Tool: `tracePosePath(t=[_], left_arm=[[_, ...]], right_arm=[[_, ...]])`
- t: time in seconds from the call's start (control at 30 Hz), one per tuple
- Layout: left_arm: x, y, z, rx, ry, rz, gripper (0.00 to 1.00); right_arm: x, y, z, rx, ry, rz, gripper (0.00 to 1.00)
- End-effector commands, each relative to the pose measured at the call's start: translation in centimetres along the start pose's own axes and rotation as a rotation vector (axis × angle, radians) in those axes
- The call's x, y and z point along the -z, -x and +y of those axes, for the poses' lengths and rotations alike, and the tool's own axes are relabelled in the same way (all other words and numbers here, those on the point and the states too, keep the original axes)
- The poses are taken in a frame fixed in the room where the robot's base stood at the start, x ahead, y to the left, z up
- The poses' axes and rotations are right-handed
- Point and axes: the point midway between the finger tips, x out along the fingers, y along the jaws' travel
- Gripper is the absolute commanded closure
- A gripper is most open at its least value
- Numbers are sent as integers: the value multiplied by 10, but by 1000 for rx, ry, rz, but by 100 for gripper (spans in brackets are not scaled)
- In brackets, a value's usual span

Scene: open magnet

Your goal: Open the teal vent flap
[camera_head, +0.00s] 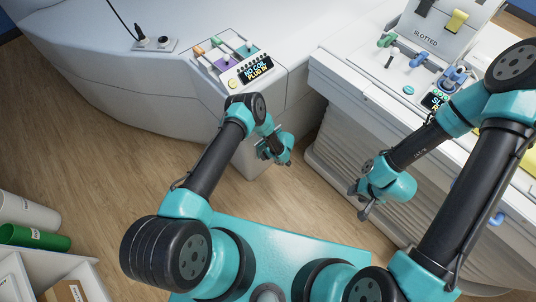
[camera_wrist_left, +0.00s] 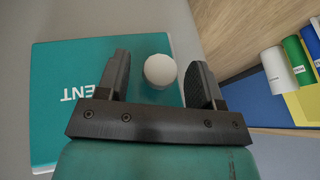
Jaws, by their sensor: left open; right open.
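The teal vent flap (camera_wrist_left: 60,125), with white lettering partly behind a finger, shows in the left wrist view on a grey surface. A round white knob (camera_wrist_left: 160,70) stands on its right part. My left gripper (camera_wrist_left: 162,78) is open, its two black fingers on either side of the knob. In the head view my left gripper (camera_head: 277,151) is at the front of the white housing, and I cannot make out the flap there. My right gripper (camera_head: 363,201) hangs open and empty before the right-hand unit.
A panel with small levers and a lit display (camera_head: 255,70) tops the white housing. A bench with a "SLOTTED" board (camera_head: 425,40) and coloured connectors stands at right. Green and white cylinders (camera_head: 35,238) lie at lower left. The wooden floor between is clear.

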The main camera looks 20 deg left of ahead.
Motion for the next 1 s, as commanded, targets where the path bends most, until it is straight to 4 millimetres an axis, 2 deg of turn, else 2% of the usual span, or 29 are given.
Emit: tracePosePath(t=[0.07, 0.67, 1.0], left_arm=[[0, 0, 0, 0, 0, 0, 41], [0, 0, 0, 0, 0, 0, 99], [-2, 2, 1, 4, 11, -3, 100]], right_arm=[[0, 0, 0, 0, 0, 0, 57], [0, 0, 0, 0, 0, 0, 57], [0, 0, 0, 0, 0, 0, 57]])
